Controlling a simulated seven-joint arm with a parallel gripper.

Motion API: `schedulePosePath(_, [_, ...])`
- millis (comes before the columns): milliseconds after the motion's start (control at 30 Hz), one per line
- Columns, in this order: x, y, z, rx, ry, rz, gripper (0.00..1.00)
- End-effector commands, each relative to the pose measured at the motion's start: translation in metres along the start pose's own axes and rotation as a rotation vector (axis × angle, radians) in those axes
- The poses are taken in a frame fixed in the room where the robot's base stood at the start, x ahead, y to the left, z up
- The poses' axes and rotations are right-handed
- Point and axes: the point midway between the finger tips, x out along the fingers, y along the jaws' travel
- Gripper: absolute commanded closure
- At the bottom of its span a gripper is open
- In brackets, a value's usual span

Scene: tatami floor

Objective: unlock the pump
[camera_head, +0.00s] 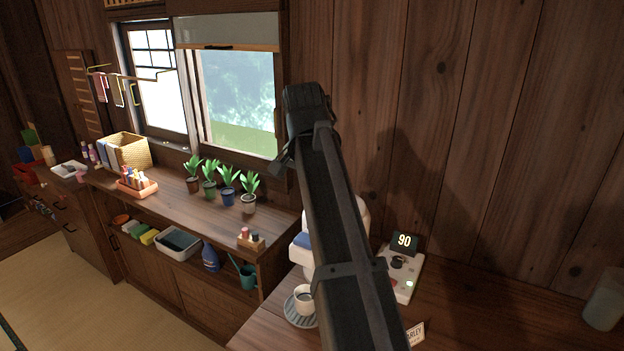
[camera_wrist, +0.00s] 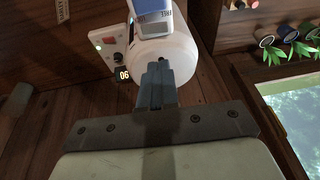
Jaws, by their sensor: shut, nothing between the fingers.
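The pump looks to be part of a white rounded pot, mostly behind my arm in the head view (camera_head: 301,257). In the wrist view the pot (camera_wrist: 185,70) is large, with a blue and white part (camera_wrist: 152,8) at the top edge. I cannot make out a lock on it. In the wrist view my gripper (camera_wrist: 158,66) has its fingers together and empty, overlapping the pot's white body. I cannot tell if they touch it. In the head view my dark arm covers much of the pot, and the fingers are not visible.
A pale control panel (camera_head: 408,277) with a knob and a "90" display (camera_head: 404,242) stands right of the pot. A cup (camera_head: 304,296) on a striped saucer (camera_head: 291,314) sits in front. A lettered card (camera_head: 416,333) lies near. Potted plants (camera_head: 228,188) line the left counter. A cylinder (camera_head: 604,300) stands far right.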

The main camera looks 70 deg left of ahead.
Motion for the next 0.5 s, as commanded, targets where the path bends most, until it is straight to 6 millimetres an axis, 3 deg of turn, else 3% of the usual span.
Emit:
schedulePosePath(300, [0.057,0.001,0.001,0.000,-0.001,0.001,1.00])
schedulePosePath(500, [0.082,-0.003,0.007,0.000,-0.001,0.000,1.00])
